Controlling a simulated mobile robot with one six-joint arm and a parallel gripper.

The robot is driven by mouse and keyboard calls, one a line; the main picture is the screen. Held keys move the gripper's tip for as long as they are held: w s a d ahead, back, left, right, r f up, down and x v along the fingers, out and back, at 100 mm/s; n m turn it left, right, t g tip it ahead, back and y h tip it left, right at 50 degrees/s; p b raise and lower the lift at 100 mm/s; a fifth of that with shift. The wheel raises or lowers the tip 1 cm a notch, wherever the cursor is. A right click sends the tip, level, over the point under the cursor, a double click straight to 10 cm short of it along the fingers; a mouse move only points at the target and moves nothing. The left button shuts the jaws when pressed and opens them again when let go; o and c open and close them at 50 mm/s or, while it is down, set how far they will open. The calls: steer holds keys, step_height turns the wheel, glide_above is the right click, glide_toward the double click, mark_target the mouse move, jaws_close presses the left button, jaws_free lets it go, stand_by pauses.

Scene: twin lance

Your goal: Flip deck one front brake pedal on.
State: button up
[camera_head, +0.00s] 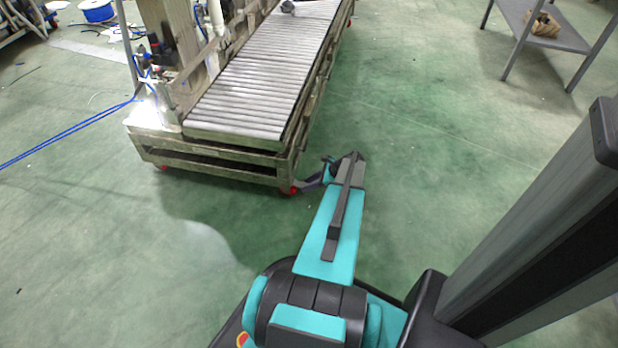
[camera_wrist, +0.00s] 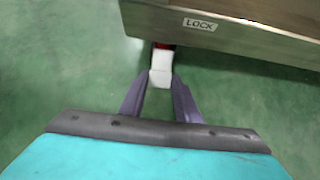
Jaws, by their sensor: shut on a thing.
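The roller deck (camera_head: 240,100) stands on a low frame (camera_head: 215,168) with red caster parts at its lower corners. At the near right corner a red caster part (camera_head: 287,190) sits by the fingertips of my gripper (camera_head: 298,187). In the wrist view my gripper (camera_wrist: 161,82) has its two purple fingers closed in on a white block-like pedal (camera_wrist: 161,66), with red (camera_wrist: 164,46) just behind it. The pedal sticks out from under the frame's edge, below a LOCK label (camera_wrist: 199,24). Its exact tilt is hard to tell. The rest of the caster is hidden under the frame.
Another red caster part (camera_head: 163,167) shows at the frame's near left corner. Blue hoses (camera_head: 70,132) run over the floor at left. A grey table (camera_head: 545,35) stands at the upper right. The green floor right of the deck is clear.

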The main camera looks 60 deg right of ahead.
steer(key=shift+d+f+t+p, duration=0.25)
steer(key=shift+f+t+p, duration=0.35)
steer(key=shift+t, duration=0.3)
steer(key=shift+a+y, duration=0.1)
steer(key=shift+y, duration=0.2)
steer(key=o, duration=1)
steer(key=shift+f, duration=0.1)
steer(key=shift+o, duration=0.2)
steer(key=shift+a, duration=0.1)
steer(key=shift+s, duration=0.1)
steer(key=p+v, duration=0.4)
steer(key=v, duration=0.9)
steer(key=shift+s+r+p, duration=0.25)
steer(key=shift+r+p, duration=0.05)
steer(key=shift+s, duration=0.1)
